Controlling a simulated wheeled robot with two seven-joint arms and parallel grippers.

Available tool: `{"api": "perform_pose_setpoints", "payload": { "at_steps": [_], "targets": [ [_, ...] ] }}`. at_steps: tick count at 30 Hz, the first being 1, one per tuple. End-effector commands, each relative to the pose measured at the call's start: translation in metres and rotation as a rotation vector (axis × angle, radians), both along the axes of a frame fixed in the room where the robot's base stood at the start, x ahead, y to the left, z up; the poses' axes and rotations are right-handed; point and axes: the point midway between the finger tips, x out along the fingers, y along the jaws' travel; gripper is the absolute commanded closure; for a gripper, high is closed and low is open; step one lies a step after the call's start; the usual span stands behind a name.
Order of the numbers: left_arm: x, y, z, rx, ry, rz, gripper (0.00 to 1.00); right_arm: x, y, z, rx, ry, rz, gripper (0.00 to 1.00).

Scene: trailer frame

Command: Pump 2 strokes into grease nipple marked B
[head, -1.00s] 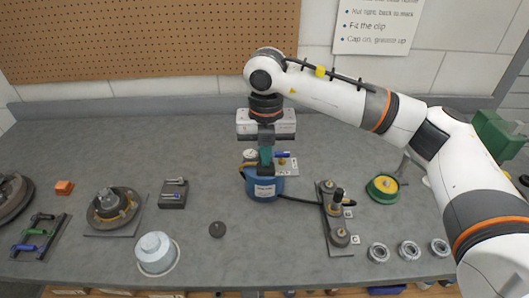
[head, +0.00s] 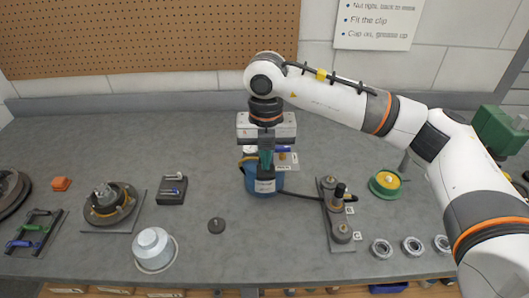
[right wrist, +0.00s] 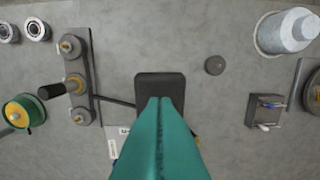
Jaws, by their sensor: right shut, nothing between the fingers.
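A blue grease pump can (head: 265,185) stands mid-bench with a white label. My right gripper (head: 266,160) is directly above it, its teal fingers pointing down, shut and empty. In the right wrist view the closed fingertips (right wrist: 160,102) overlap a dark rectangular pad (right wrist: 160,82); I cannot tell whether they touch it. A black hose (head: 300,196) runs from the can to a dark nipple plate (head: 337,218) with several round fittings. A dark upright coupler (head: 340,192) stands at the middle fitting. Small white tags lie beside the plate; the nearest reads C, the others are unclear. My left gripper is not in view.
A green spool with yellow centre (head: 385,183) and several metal rings (head: 412,245) are at right. A dark disc (head: 216,226), white capped cylinder (head: 153,248), hub (head: 110,205) and dark block (head: 172,189) are at left. Bench around the disc is clear.

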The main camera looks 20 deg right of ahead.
Motion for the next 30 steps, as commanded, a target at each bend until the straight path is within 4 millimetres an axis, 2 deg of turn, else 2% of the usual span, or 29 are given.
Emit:
{"api": "perform_pose_setpoints", "payload": {
  "at_steps": [10, 22, 30],
  "targets": [
    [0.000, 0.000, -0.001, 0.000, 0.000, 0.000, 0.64, 0.000, 0.000, -0.002, 0.000, 0.000, 0.000, 1.00],
    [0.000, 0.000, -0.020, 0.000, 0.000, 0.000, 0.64, -0.003, 0.001, -0.024, -0.001, 0.001, 0.000, 1.00],
    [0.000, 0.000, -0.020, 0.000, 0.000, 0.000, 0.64, -0.003, 0.001, -0.024, -0.001, 0.001, 0.000, 1.00]
  ]
}}
